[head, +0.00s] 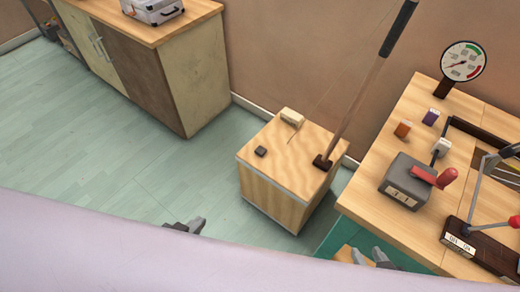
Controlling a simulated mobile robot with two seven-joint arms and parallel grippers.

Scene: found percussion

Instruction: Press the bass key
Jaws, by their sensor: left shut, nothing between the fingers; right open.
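A wooden box (277,182) stands on the floor in the middle, with a tall dark-tipped pole rising from its right corner and a thin string. On its top are a small dark block (260,152) and a cream block (292,116). I cannot tell which part is the bass key. My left gripper (189,227) is low at the picture's lower left, shut and empty, apart from the box and nearer to me. My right gripper (369,257) is open at the lower right, near the workbench's front edge. Both grippers are partly hidden by a pale foreground surface.
The workbench (432,117) on the right holds a round gauge (462,62), a grey box with a red handle (408,179), small coloured blocks and a lever frame. A cabinet (190,75) with a silver case (152,9) stands back left. The floor at left is clear.

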